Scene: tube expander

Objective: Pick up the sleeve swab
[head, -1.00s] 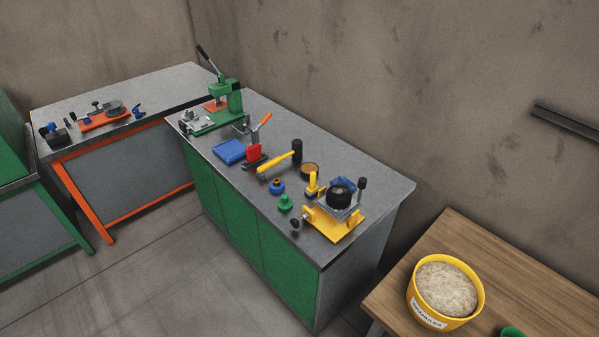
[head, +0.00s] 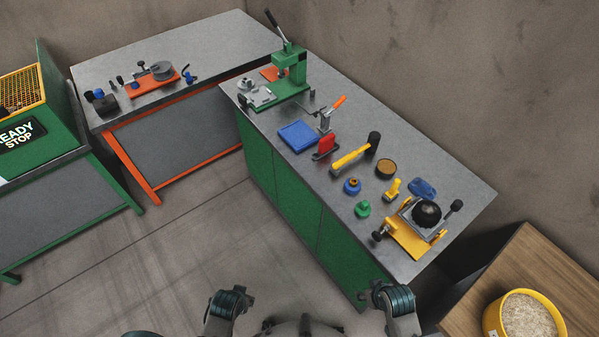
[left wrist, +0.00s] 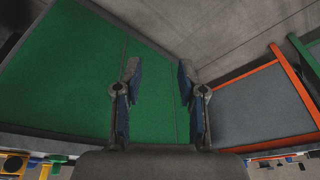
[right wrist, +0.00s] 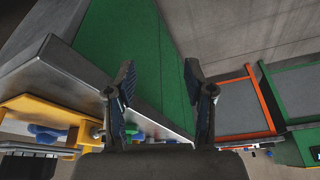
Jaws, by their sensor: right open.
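I cannot tell for sure which thing is the sleeve swab. A small upright yellow-handled piece (head: 393,189) on the green-fronted bench is one candidate; thin dark pieces (head: 116,83) on the orange-framed bench are too small to make out. My left gripper (left wrist: 156,85) is open and empty in the left wrist view, with the green bench front beyond it. My right gripper (right wrist: 158,82) is open and empty in the right wrist view, also before the green bench front. Neither gripper touches anything. In the head view only parts of my arms show at the bottom edge.
The green-fronted bench (head: 440,175) carries a green press (head: 290,70), a blue tray (head: 299,135), a yellow-handled mallet (head: 355,155) and a yellow fixture (head: 408,240). A yellow bucket (head: 495,318) stands on a wooden table (head: 500,270) at right. Open floor (head: 200,240) lies in front.

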